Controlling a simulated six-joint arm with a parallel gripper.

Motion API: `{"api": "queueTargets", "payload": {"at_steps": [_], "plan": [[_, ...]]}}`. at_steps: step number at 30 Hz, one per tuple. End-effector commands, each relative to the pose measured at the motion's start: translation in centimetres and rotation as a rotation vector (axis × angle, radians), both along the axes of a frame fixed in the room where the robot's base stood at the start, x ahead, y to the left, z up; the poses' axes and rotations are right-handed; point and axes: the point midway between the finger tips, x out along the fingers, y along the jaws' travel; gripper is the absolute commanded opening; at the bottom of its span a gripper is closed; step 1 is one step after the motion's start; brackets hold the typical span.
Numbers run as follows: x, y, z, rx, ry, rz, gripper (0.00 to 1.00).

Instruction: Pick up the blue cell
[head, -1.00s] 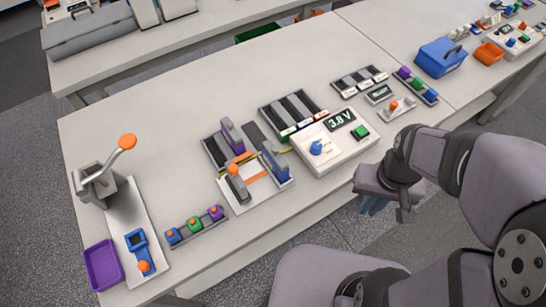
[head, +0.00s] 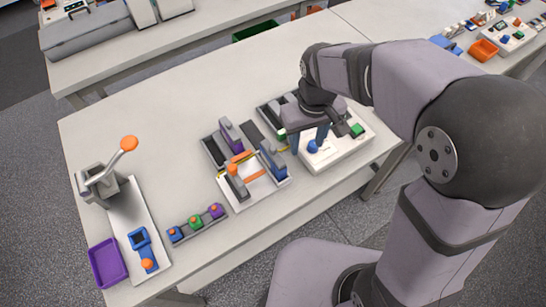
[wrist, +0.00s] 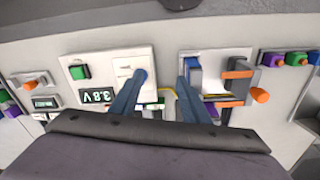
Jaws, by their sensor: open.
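A blue cell (head: 273,160), a thin upright slab with a grey top, stands at the right side of the white fixture (head: 256,194). In the wrist view the blue cell (wrist: 195,75) is beside my right-hand finger, partly covered by it. My gripper (head: 308,146) is open, with two blue fingers pointing down over the tester area, just right of the cell in the head view. In the wrist view my gripper (wrist: 161,72) has nothing between its fingers. I cannot tell its exact height.
A white tester with a blue knob (head: 313,147) and green button (head: 357,130) lies under my gripper. A rack of small coloured blocks (head: 196,223) is front left.

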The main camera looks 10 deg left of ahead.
Motion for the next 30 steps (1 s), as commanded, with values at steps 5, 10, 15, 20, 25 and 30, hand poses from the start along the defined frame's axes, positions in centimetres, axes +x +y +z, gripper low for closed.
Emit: {"api": "queueTargets", "payload": {"at_steps": [5, 10, 15, 20, 25, 30], "plan": [[0.5, 7.3, 1.6, 0.001, -0.018, 0.18, 0.42], [-0.5, 8.2, -0.8, -0.007, 0.038, 0.223, 0.42], [-0.9, 8.4, -1.0, -0.01, 0.058, 0.236, 0.42], [-0.9, 8.4, -1.6, -0.011, 0.058, 0.235, 0.42], [-0.9, 8.3, -2.9, -0.011, 0.058, 0.234, 0.42], [-0.9, 8.3, -3.2, -0.01, 0.058, 0.234, 0.42]]}}
